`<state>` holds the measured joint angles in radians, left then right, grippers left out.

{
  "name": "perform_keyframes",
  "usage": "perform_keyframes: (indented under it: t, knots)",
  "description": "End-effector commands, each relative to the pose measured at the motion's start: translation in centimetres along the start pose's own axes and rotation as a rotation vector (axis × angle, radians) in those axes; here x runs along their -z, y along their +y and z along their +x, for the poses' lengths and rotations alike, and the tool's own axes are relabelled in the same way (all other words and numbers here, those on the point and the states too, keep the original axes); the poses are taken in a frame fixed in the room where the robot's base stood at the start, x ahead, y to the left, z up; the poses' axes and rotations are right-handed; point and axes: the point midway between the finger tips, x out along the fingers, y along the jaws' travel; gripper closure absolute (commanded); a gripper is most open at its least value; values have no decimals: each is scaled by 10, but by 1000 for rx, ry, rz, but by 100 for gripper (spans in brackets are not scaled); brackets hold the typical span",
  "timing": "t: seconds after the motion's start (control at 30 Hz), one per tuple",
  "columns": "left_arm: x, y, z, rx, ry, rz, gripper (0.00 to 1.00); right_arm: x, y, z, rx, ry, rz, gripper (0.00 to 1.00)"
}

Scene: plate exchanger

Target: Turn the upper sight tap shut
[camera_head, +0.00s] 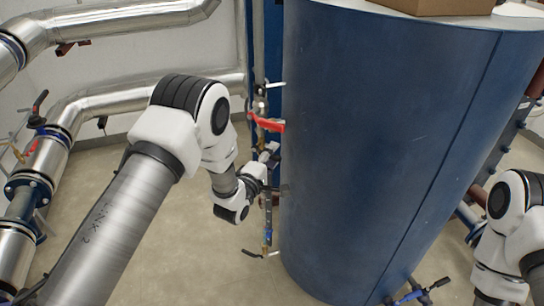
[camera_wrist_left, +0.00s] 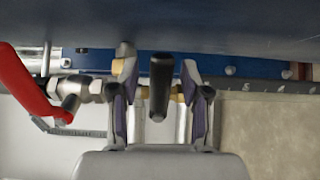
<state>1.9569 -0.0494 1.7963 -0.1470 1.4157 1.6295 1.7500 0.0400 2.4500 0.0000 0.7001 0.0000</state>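A slim vertical sight gauge stands along the left side of the blue tank (camera_head: 370,130). A tap with a black lever (camera_wrist_left: 160,85) is in the middle of the left wrist view, its lever pointing toward the camera. My left gripper (camera_wrist_left: 160,95) is open, with one finger on each side of this lever and a gap showing on both sides. In the head view my left gripper (camera_head: 268,155) is at the gauge, just below a red lever (camera_head: 266,123), and it hides the tap. The red lever also shows in the left wrist view (camera_wrist_left: 22,88).
The tank wall is close to the right of my left gripper. A lower tap lever (camera_head: 256,254) sits at the gauge's bottom. Silver pipes (camera_head: 130,100) run along the left wall. A cardboard box (camera_head: 435,5) stands on the tank. A blue valve (camera_head: 415,294) is at bottom right.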

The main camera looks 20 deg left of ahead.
Motion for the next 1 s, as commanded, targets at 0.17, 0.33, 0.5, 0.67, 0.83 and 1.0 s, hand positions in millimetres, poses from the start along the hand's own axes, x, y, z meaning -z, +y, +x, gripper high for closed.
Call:
perform_keyframes:
  t: [0.17, 0.33, 0.5, 0.67, 0.83, 1.0]
  knots:
    - [0, 0, 0, 0, 0, 1, 53, 0, 0, 0, 0, 0, 0, 60]
    - [0, -1, -9, 2, 0, 1, 53, 0, 0, 0, 0, 0, 0, 60]
    - [1, -2, -45, 6, 2, -1, 53, 0, 0, 0, 0, 0, 0, 60]
    - [1, -1, -87, 5, 1, -1, 53, 0, 0, 0, 0, 0, 0, 60]
    - [0, -1, -115, 3, 0, 0, 53, 0, 0, 0, 0, 0, 0, 60]
    - [0, 0, -121, 0, 0, 1, 53, 0, 0, 0, 0, 0, 0, 60]
